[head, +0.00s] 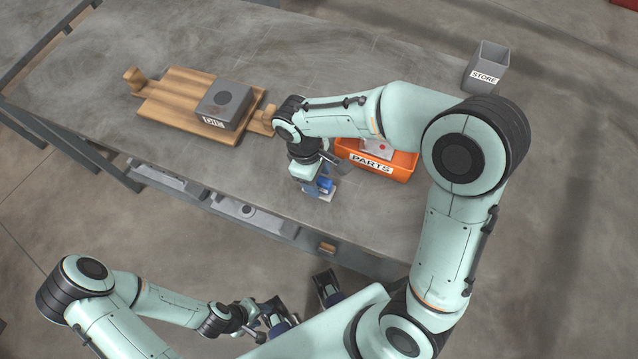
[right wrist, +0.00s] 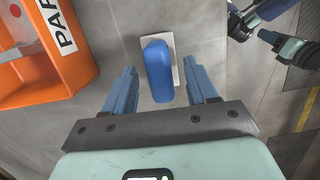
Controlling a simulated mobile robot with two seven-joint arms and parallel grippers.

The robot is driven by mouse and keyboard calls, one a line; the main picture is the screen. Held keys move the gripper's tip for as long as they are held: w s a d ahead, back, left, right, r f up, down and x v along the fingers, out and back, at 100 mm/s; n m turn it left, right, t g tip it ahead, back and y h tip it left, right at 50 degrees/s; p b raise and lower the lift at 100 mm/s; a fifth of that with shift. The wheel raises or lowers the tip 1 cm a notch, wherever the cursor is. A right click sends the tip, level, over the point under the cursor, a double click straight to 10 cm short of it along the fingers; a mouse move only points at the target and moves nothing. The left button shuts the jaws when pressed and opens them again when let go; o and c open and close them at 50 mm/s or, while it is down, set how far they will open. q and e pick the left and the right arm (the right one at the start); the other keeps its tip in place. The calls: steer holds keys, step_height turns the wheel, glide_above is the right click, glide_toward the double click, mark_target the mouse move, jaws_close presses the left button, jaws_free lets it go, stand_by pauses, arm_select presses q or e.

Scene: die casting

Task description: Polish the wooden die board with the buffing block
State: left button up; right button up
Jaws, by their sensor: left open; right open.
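The buffing block, a blue rounded handle on a flat white pad (head: 326,186), rests on the grey bench near its front edge. In the right wrist view the blue handle (right wrist: 158,72) stands between the fingers of my right gripper (right wrist: 163,85). That gripper is open, with gaps to the handle on both sides. In the head view my right gripper (head: 317,184) hangs over the block and partly hides it. The wooden die board (head: 160,100) lies at the bench's left with a grey labelled die block (head: 224,103) on it. My left gripper (head: 262,325) is open and empty, off the bench's front.
An orange PARTS bin (head: 400,171) stands just right of my right gripper, partly hidden by my right arm; it also shows in the wrist view (right wrist: 40,75). A grey STORE bin (head: 487,66) is at the back right. The bench (head: 200,170) between board and block is clear.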

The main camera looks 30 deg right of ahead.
jaws_close()
steer(key=shift+s+d+p+v, duration=0.15)
steer(key=shift+p+v, duration=0.6)
steer(key=shift+v, duration=0.25)
steer(key=shift+s+d+p+v, duration=0.15)
steer(key=shift+p+v, duration=0.6)
steer(key=shift+v, duration=0.25)
steer(key=shift+s+d+p+v, duration=0.1)
steer(key=shift+s+p+v, duration=0.05)
steer(key=shift+p+v, duration=0.75)
arm_select(q)
steer(key=r, duration=0.1)
steer(key=w+r, duration=0.1)
steer(key=r, duration=0.1)
steer(key=w+r, duration=0.1)
steer(key=r, duration=0.1)
steer(key=shift+w, duration=0.15)
arm_select(e)
steer(key=shift+r, duration=0.2)
